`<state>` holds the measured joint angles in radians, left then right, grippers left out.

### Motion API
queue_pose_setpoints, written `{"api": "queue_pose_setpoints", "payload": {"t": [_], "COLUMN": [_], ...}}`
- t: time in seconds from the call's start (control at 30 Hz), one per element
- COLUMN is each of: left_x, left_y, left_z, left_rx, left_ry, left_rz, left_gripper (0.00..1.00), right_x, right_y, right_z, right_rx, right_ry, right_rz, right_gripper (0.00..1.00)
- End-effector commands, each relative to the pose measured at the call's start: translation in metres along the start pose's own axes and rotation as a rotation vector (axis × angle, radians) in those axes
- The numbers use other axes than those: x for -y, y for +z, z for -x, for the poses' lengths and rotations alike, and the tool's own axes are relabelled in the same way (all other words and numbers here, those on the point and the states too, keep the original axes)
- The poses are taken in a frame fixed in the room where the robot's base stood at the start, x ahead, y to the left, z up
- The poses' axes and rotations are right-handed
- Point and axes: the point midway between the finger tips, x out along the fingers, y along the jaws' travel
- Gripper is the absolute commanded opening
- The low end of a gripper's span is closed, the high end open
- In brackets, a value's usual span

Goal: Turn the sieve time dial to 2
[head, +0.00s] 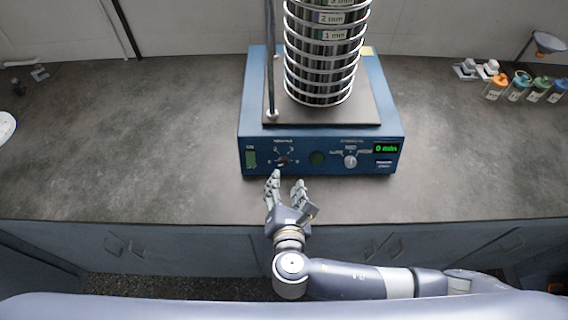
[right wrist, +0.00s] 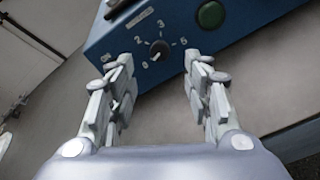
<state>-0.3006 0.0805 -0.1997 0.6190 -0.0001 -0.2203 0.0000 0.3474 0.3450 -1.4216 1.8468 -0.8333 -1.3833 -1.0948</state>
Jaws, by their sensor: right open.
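The blue sieve shaker (head: 395,163) stands on the counter with its control panel facing me. The small dark time dial (head: 283,161) is on the left part of the panel. It also shows in the right wrist view (right wrist: 159,49), with numbers around it, 2 at upper left and 3 above. I cannot tell surely where its pointer stands. The green display (head: 385,148) reads "0 min". My right gripper (head: 285,180) is open and empty just in front of the panel. In the right wrist view its fingers (right wrist: 160,68) straddle the dial in the picture, seemingly without touching it.
A stack of sieves (head: 322,50) sits on the shaker beside a metal rod (head: 271,60). A second, pale knob (head: 350,161) and a round green button (head: 317,157) are to the right of the dial. Small bottles (head: 518,88) stand at far right. The counter left of the shaker is mostly clear.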

Motion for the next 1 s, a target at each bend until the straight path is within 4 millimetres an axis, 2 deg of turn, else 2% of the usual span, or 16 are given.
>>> {"api": "queue_pose_setpoints", "payload": {"t": [0.3, 0.5, 0.7, 0.97, 1.0], "left_x": [0.001, 0.001, 0.001, 0.000, 0.000], "left_y": [-0.002, -0.003, -0.003, -0.003, -0.003], "left_z": [0.008, 0.010, 0.011, 0.010, 0.010], "left_rx": [-0.002, -0.003, -0.003, -0.003, -0.003], "left_ry": [0.000, 0.000, 0.000, 0.000, 0.000], "left_rz": [0.001, 0.001, 0.000, 0.000, 0.000], "left_gripper": [0.00, 0.00, 0.00, 0.00, 0.00], "right_x": [-0.001, -0.001, -0.001, 0.000, 0.000], "right_y": [0.002, 0.001, 0.001, 0.001, 0.001], "right_z": [-0.058, -0.083, -0.093, -0.094, -0.094], "right_rx": [0.003, 0.000, 0.000, -0.001, -0.001], "right_ry": [0.000, -0.001, 0.001, 0.000, 0.000], "right_rz": [-0.002, -0.005, -0.007, -0.007, -0.007], "right_gripper": [0.46, 0.46, 0.46, 0.46, 0.39]}}
